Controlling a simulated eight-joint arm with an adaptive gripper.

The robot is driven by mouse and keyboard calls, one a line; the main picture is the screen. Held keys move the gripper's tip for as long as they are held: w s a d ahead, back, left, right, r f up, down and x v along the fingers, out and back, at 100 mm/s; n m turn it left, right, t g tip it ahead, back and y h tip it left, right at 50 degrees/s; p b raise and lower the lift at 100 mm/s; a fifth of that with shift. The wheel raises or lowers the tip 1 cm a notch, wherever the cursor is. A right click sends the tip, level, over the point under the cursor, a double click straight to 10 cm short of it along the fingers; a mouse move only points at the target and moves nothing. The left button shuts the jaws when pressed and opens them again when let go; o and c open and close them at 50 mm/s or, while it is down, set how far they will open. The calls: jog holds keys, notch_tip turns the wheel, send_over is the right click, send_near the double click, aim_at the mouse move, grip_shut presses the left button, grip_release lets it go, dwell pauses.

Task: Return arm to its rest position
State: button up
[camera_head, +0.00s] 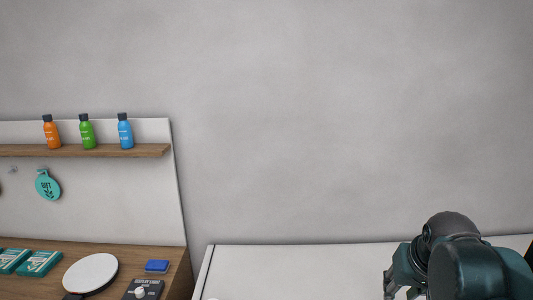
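My arm shows at the lower right of the head view, dark teal and black, in front of a white counter (300,268). It is folded and cut off by the bottom edge. A jointed piece (402,272) at its left side may be part of my gripper. The fingertips are not clearly visible, so I cannot see whether it is open or shut, or whether it holds anything.
At left, a wooden counter (178,268) holds a round white plate (90,272), a blue block (157,266), a dark device (143,289) and teal boxes (39,263). A shelf (100,151) above bears orange, green and blue bottles (125,134). A teal tag (47,186) hangs below.

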jog(key=s+a+n+t+y, duration=0.1)
jog(key=s+a, duration=0.5)
jog(key=a, duration=0.6)
jog(key=shift+s+f+n+t, duration=0.2)
jog(key=shift+f+n+t, duration=0.1)
jog(key=shift+n+t, duration=0.55)
dwell(2.3)
